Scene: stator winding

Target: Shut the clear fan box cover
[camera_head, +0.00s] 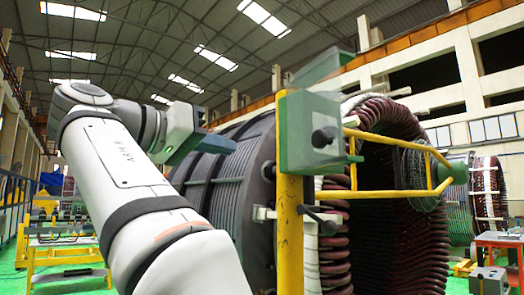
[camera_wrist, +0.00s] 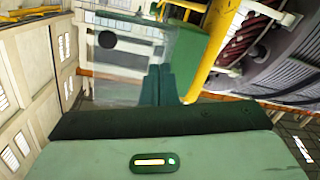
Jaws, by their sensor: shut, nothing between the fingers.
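The green fan box (camera_head: 300,120) is fixed on a yellow post in the head view, with a dark round knob on its face. Its clear cover (camera_head: 322,68) stands raised and tilted above the box, so the cover is open. In the wrist view, a see-through panel that looks like the cover (camera_wrist: 120,75) lies just beyond my fingers, beside the green box (camera_wrist: 204,35). My gripper (camera_head: 228,144) is left of the box in the head view, its dark green fingers together and empty. The fingertips (camera_wrist: 158,68) overlap the panel in the wrist view; I cannot tell if they touch it.
A yellow rail (camera_head: 395,193) runs right from the post (camera_head: 289,225). A dark lever handle (camera_head: 322,222) sticks out below the box. The large stator with its coils (camera_head: 385,125) stands close behind.

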